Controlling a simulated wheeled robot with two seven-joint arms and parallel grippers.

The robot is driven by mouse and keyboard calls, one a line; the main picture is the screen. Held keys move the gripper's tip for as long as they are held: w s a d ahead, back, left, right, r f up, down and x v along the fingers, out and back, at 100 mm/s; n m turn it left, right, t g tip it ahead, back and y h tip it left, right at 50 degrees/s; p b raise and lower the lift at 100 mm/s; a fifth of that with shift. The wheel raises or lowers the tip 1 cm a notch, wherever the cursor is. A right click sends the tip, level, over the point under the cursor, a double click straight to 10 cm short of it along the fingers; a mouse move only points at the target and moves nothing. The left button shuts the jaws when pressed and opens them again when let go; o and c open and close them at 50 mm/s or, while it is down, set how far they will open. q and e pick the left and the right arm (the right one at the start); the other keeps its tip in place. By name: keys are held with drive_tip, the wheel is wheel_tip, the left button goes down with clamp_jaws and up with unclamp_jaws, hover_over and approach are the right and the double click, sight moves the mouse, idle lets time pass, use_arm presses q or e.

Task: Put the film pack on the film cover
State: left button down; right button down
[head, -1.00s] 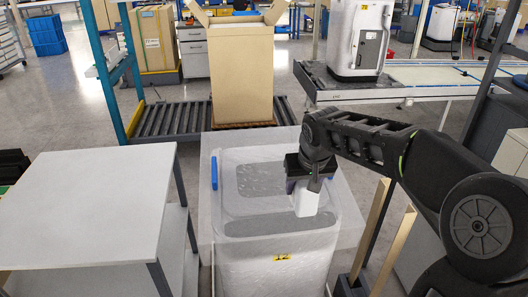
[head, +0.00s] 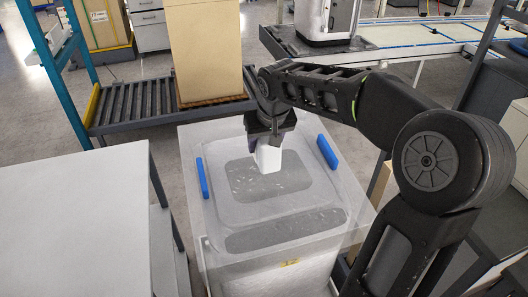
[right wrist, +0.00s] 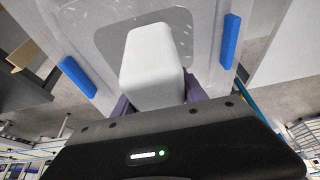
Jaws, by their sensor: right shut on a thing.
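The film pack, a plain white block (head: 268,158), is in my right gripper (head: 268,138), which is shut on it. The film cover, a translucent sheet (head: 218,218) over a large box-like body, lies below. The block is over the cover's rear middle, above a grey speckled patch. I cannot tell whether its lower end touches the cover. In the right wrist view the white block (right wrist: 152,65) sticks out between the purple-grey fingers, with the cover (right wrist: 80,28) behind it. My left gripper is not in view.
Blue handles (head: 203,178) (head: 327,152) flank the cover. A white table (head: 70,215) stands at the left. Behind are a roller conveyor (head: 130,105) and a tall cardboard box (head: 205,50). A workbench (head: 410,50) is at the back right.

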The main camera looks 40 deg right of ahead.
drive_tip(key=shift+w+f+p, duration=0.1)
drive_tip(key=shift+f+p, duration=0.35)
drive_tip(key=shift+f, duration=2.65)
drive_tip(key=shift+f, duration=1.9)
drive_tip(key=shift+f, duration=0.15)
drive_tip(key=c, duration=0.6)
unclamp_jaws()
